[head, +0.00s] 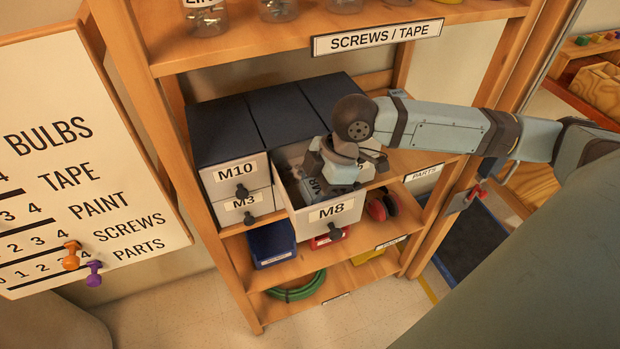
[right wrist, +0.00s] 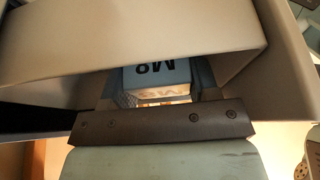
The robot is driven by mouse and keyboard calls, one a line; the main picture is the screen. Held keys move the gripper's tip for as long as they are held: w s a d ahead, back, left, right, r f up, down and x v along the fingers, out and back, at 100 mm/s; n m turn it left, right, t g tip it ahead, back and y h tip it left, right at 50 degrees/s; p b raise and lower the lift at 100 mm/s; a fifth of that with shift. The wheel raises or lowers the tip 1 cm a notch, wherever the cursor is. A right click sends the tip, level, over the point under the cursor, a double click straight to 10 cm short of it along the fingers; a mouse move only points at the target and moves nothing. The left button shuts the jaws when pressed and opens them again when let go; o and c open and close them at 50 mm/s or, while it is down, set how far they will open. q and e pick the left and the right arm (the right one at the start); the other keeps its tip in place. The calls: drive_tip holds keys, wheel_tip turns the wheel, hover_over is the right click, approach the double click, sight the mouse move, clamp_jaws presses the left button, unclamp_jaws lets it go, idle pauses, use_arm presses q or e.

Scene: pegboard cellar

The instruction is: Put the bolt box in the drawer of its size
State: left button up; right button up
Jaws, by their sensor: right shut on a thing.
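The bolt box, a small box with an M8 label, shows in the right wrist view (right wrist: 158,76) between the fingers of my right gripper (right wrist: 160,90). My right gripper (head: 335,175) reaches down into that drawer from above and is shut on the box. The gripper hides much of the box, and I cannot tell whether the box touches the drawer floor. My left gripper is not in view.
Closed drawers M10 (head: 238,180) and M3 (head: 246,207) are left of the open one. A shelf labelled SCREWS / TAPE (head: 378,37) holds jars above. Blue bin (head: 271,243), red headphones (head: 382,206) and green hose (head: 297,288) sit lower. A pegged board (head: 85,160) stands left.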

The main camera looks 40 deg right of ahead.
sight(310, 180)
drive_tip(key=w, duration=0.2)
drive_tip(key=w+d, duration=0.1)
drive_tip(key=w, duration=0.1)
drive_tip(key=shift+r, duration=0.1)
drive_tip(key=shift+f, duration=0.7)
drive_tip(key=shift+s, duration=0.15)
drive_tip(key=shift+f+p, duration=0.1)
drive_tip(key=shift+p, duration=0.25)
drive_tip(key=o, duration=1.1)
drive_tip(key=shift+c, duration=0.2)
